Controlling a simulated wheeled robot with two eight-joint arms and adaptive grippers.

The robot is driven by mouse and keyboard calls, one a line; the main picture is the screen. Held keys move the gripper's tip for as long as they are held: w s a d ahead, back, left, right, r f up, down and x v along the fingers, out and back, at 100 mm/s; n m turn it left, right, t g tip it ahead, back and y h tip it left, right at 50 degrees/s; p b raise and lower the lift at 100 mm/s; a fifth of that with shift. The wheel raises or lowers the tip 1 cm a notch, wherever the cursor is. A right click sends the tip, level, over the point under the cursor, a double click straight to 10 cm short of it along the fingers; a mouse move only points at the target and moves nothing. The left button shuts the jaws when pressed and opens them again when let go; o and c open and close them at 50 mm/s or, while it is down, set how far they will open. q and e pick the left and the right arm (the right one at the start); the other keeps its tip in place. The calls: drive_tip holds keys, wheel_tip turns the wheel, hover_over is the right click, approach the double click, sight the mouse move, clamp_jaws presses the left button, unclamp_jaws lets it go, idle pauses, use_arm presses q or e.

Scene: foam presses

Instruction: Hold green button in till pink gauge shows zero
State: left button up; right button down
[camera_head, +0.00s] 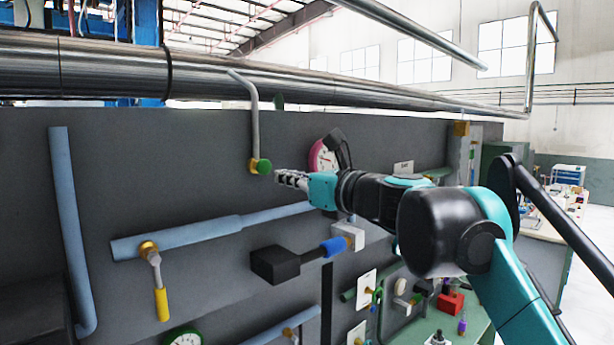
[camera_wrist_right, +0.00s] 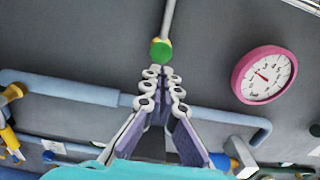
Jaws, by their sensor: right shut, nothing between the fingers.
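The green button (camera_head: 264,167) sits on a yellow fitting at the lower end of a thin grey pipe on the dark wall. It also shows in the right wrist view (camera_wrist_right: 160,51), just beyond my fingertips. My right gripper (camera_head: 279,178) is shut and empty, its tips close to the button; I cannot tell whether they touch it. The gripper fills the lower middle of the wrist view (camera_wrist_right: 161,76). The pink gauge (camera_head: 316,158) is partly hidden by my right arm. It shows whole in the wrist view (camera_wrist_right: 240,91); its needle reading is too small to tell surely. My left gripper is out of view.
A blue pipe (camera_head: 190,236) with a yellow-handled valve (camera_head: 161,303) runs below the button. A black block with a blue-collared shaft (camera_head: 275,264) juts out below my right gripper. A green gauge (camera_head: 184,339) is at the bottom. A large steel pipe (camera_head: 110,72) crosses above.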

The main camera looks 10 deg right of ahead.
sight(266, 172)
drive_tip(key=shift+p+x, duration=0.4)
drive_tip(key=shift+x, duration=1.6)
drive_tip(key=shift+p+x, duration=0.7)
drive_tip(key=shift+x, duration=0.25)
drive_tip(key=shift+s+d+r, duration=0.15)
